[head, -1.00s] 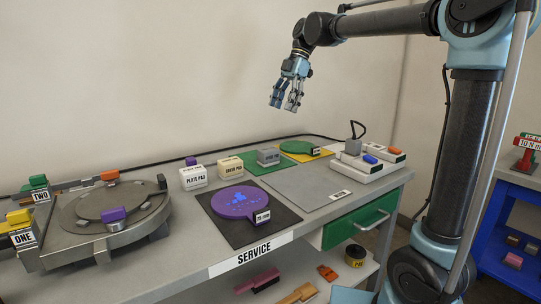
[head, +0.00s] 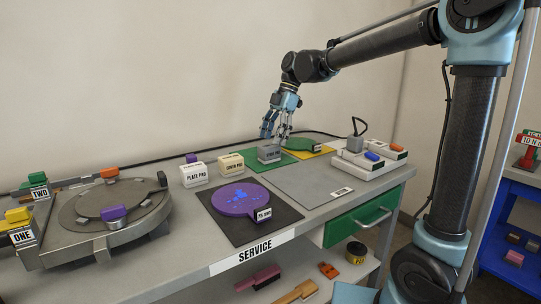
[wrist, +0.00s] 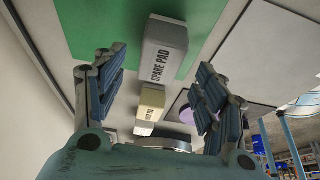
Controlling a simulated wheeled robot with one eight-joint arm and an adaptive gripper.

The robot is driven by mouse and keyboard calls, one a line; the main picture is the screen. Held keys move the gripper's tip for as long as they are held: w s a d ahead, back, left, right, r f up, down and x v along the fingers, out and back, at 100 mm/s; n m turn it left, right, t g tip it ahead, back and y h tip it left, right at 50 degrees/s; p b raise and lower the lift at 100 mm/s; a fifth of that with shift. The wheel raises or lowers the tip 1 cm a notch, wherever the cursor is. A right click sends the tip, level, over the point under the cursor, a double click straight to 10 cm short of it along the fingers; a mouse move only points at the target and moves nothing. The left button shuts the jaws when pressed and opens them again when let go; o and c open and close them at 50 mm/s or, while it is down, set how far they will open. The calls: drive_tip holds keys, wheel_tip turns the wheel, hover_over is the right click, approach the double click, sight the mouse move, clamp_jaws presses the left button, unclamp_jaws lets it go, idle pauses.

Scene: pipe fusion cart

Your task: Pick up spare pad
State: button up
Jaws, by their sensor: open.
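The spare pad (head: 269,154) is a grey block on the green mat at the back of the service bench. In the wrist view the spare pad (wrist: 164,52) shows its "SPARE PAD" label and lies ahead of and between my fingers, apart from them. My gripper (head: 275,132) is open and empty, pointing down just above and behind the pad. In the wrist view my gripper (wrist: 155,88) shows its two fingers spread wide.
A cream cover pad block (head: 231,164) and a white plate pad block (head: 194,175) stand left of it. A purple disc (head: 240,199) lies on a dark mat in front. A white unit (head: 368,163) stands further right.

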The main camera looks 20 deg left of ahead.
sight(270, 146)
drive_tip(key=shift+x, duration=2.25)
drive_tip(key=shift+w, duration=0.1)
drive_tip(key=c, duration=1.1)
